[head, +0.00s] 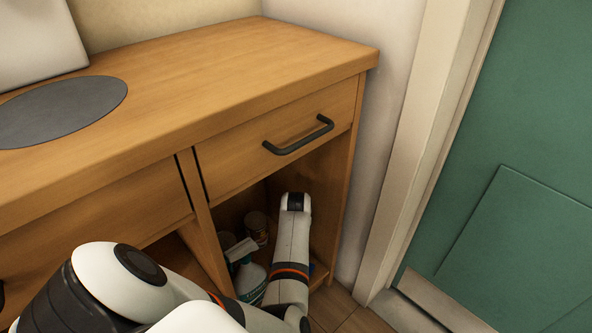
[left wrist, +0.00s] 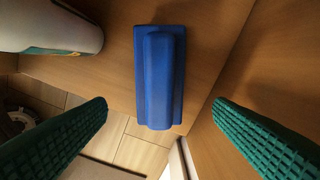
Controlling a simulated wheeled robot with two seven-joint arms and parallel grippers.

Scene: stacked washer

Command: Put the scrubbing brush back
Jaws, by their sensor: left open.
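A blue scrubbing brush (left wrist: 159,80) lies on the wooden cubby floor in the left wrist view, between and beyond the two green ribbed fingers of my left gripper (left wrist: 170,130). The fingers are wide apart and do not touch it. In the head view my left arm reaches into the open cubby under the drawer; its gripper is hidden there. My right gripper is not in view.
A white spray bottle (head: 250,278) and several cans (head: 257,226) stand in the cubby left of my arm. A bottle (left wrist: 60,25) is close at the upper left in the wrist view. The cubby's wooden side wall (left wrist: 245,105) is close on the right. The drawer (head: 280,140) above is shut.

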